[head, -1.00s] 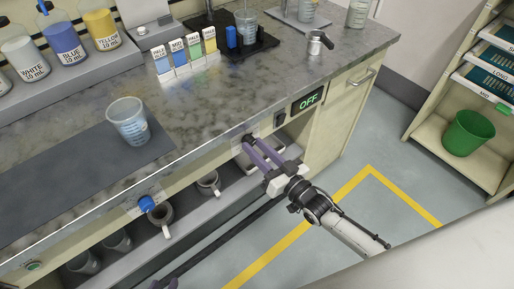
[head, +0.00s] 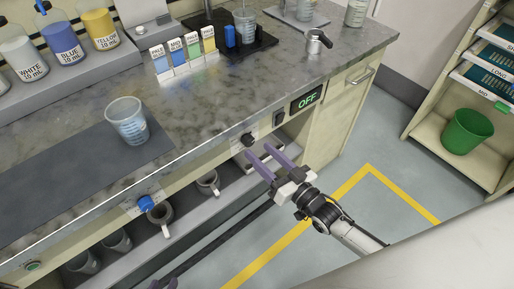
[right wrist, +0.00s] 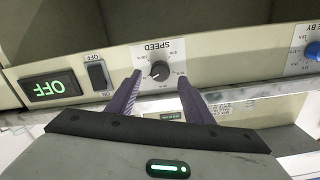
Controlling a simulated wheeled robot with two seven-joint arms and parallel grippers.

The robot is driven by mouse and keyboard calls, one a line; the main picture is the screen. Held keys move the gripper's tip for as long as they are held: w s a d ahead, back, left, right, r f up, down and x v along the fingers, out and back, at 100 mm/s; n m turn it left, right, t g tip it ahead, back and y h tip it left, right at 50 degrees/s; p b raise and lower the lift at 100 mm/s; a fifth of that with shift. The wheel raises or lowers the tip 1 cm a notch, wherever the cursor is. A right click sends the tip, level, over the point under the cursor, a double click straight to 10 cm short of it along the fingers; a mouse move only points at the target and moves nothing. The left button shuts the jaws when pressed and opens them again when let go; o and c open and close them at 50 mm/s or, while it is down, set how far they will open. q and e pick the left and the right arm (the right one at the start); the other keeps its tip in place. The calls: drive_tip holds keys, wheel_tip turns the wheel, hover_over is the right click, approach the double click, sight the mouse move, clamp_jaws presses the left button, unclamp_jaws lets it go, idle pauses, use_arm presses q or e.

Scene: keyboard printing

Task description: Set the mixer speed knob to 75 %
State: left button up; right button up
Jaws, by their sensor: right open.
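The black speed knob (head: 249,139) sits on the bench's front panel, left of the OFF display. In the right wrist view the knob (right wrist: 160,71) shows upside down under its SPEED label, with small scale marks around it; I cannot read its setting surely. My right gripper (head: 258,155) is open and empty, its purple fingers pointing at the panel just in front of the knob. In the wrist view its fingertips (right wrist: 159,79) lie to either side of the knob, apart from it.
A green-lit OFF display (head: 306,100) and a black rocker switch (head: 279,118) are right of the knob. A blue knob (head: 146,203) is further left. Mugs (head: 208,183) stand on the shelf below. A beaker (head: 127,121) stands on the benchtop mat.

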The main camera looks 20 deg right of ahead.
drive_tip(key=v, duration=0.7)
drive_tip(key=shift+s, duration=0.1)
idle(1.1)
